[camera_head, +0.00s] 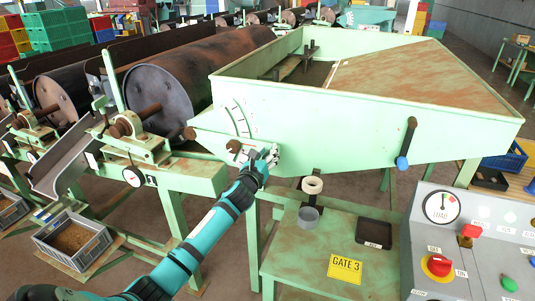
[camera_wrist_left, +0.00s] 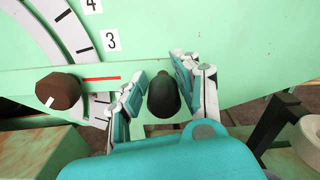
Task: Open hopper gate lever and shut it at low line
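The hopper (camera_head: 370,115) is a pale green, rust-stained bin. A red pointer line (camera_wrist_left: 100,78) lies beside the bolt, below the 3 mark on the white scale (camera_wrist_left: 45,35). The scale also shows in the head view (camera_head: 239,118). My left gripper (camera_head: 266,156) is at the lever's right end. Its open fingers (camera_wrist_left: 160,75) stand either side of a black knob (camera_wrist_left: 164,96), with narrow gaps. My right gripper is out of view.
A second lever with a blue knob (camera_head: 402,163) hangs on the hopper's right. Below are a GATE 3 stand (camera_head: 300,262), a small black tray (camera_head: 374,234) and a control box (camera_head: 425,262) with a LOAD gauge. Rusty drums (camera_head: 160,90) stand left.

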